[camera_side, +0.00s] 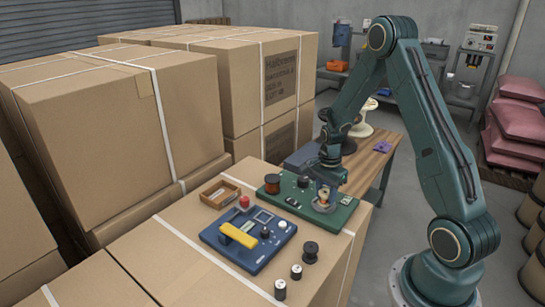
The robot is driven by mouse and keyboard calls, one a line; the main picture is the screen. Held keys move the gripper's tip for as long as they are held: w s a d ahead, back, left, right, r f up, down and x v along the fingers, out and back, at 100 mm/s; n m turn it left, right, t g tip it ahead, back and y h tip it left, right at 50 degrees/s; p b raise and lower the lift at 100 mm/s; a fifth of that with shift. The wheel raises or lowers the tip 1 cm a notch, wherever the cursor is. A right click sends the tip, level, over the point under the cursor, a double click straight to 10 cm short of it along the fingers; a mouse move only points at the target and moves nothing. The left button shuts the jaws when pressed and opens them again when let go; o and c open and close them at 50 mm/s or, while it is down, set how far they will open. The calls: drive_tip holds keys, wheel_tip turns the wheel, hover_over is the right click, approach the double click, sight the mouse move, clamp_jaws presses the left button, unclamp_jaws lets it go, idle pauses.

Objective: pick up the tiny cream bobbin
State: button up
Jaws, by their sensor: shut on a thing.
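My gripper (324,187) points down over the right part of a green board (343,212). It is shut on the tiny cream bobbin (323,199), which shows as a small cream and tan shape between the fingers. The bobbin is at or just above a round grey piece (324,208) on the board; I cannot tell whether they touch. The fingers hide part of the bobbin.
A copper spool (272,183) and a dark spool (303,181) are on the green board. A wooden tray (208,200) is left; a black spool (310,252) stands near the front.

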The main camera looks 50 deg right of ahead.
sight(322, 190)
drive_tip(key=shift+r, duration=0.1)
wheel_tip(322, 190, up, 20)
idle(0.7)
drive_tip(key=shift+w, duration=0.1)
idle(0.4)
drive_tip(key=w+a+f, duration=0.1)
drive_tip(key=w+f, duration=0.1)
drive_tip(key=w, duration=0.7)
drive_tip(key=w+a+f, duration=0.2)
drive_tip(key=w, duration=0.7)
drive_tip(key=shift+n, duration=0.5)
drive_tip(key=shift+w+a+f, duration=1.9)
drive_tip(key=shift+w+f, duration=0.3)
drive_tip(key=shift+f, duration=0.1)
drive_tip(key=shift+w+a+f, duration=1.95)
drive_tip(key=shift+w+f, duration=0.3)
drive_tip(key=shift+w+a+f, duration=1.9)
drive_tip(key=shift+w+f, duration=0.3)
drive_tip(key=shift+f, duration=0.1)
drive_tip(key=shift+f, duration=0.1)
